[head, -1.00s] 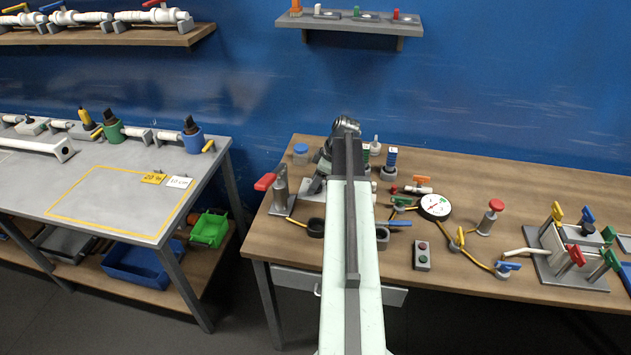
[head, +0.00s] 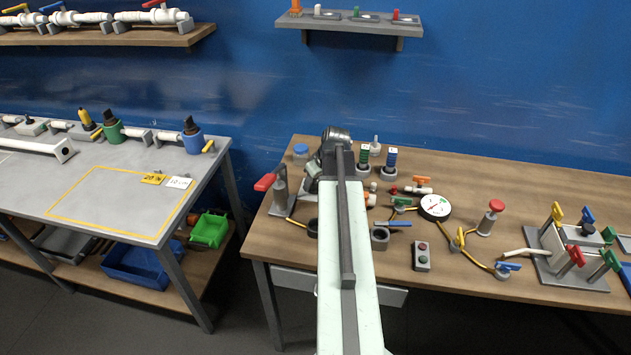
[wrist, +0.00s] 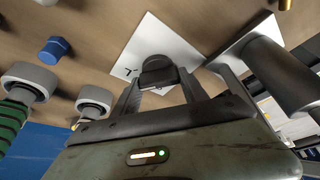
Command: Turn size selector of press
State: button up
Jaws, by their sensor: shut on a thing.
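In the wrist view, the size selector shows as a black knob (wrist: 157,70) on a pale plate (wrist: 148,38) with a small dark mark on it. My gripper (wrist: 158,80) has one finger on each side of the knob and is shut on it. In the head view, the end of my arm is over the left part of the wooden bench, and my arm hides the knob and fingers.
A grey cylinder (wrist: 280,72) stands close on the right in the wrist view. In the head view, a red-handled lever (head: 279,188) is left of my arm. Green (head: 363,156) and blue (head: 390,158) coils and a gauge (head: 435,206) are right of it.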

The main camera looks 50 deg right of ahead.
jog(key=shift+m+h, duration=0.3)
jog(key=shift+m, duration=0.3)
jog(key=o, duration=1.4)
jog(key=shift+f, duration=0.1)
jog(key=p+v, duration=0.7)
jog(key=v, duration=0.1)
jog(key=shift+w, duration=0.1)
